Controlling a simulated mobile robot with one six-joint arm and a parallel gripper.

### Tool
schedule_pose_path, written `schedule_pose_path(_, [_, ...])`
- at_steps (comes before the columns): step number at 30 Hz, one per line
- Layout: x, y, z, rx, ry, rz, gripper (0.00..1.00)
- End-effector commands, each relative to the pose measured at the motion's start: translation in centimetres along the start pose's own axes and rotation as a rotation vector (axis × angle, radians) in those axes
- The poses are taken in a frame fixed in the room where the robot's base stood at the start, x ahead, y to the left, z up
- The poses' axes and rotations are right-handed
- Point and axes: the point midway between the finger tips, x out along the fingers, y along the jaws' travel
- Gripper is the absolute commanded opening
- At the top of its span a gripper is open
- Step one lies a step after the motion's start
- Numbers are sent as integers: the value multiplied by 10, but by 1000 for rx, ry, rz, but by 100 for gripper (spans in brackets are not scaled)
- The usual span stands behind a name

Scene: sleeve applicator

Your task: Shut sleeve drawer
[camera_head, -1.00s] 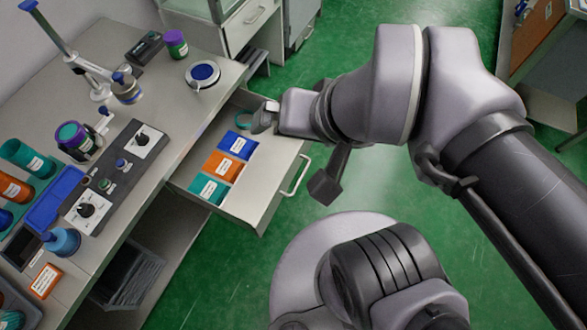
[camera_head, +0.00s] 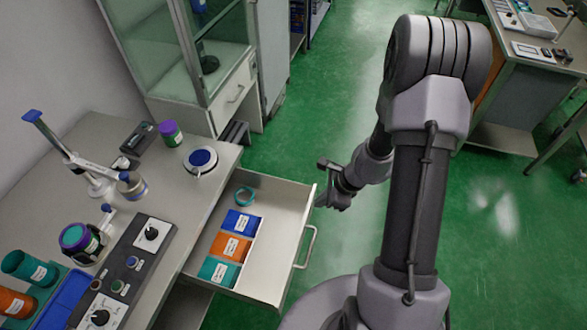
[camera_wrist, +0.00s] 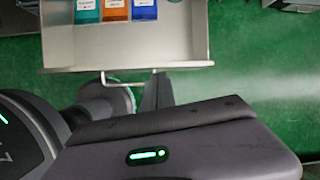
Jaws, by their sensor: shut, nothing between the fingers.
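The sleeve drawer (camera_head: 285,286) stands pulled out from the workbench at its right side. The wrist view shows the drawer front (camera_wrist: 125,68) and handle (camera_wrist: 130,79) ahead, apart from the gripper body.
The workbench (camera_head: 190,222) carries a control panel (camera_head: 120,272), a round blue-topped dish (camera_head: 201,159) and several cups. A glass-fronted cabinet (camera_head: 235,90) stands behind. Green floor (camera_head: 300,130) to the right of the drawer is open.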

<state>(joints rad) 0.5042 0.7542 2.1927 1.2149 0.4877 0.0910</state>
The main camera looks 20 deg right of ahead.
Motion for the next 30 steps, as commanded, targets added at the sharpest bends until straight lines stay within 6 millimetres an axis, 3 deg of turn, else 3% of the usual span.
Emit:
schedule_pose_path(3, [28, 16, -34, 157, 27, 31, 0])
schedule_pose_path(5, [36, 20, -40, 187, 34, 37, 0])
schedule_pose_path(18, [116, 25, -44, 190, 35, 39, 0])
schedule_pose_path(24, [134, 25, -44, 189, 34, 38, 0])
schedule_pose_path(30, [135, 25, -43, 189, 34, 38, 0])
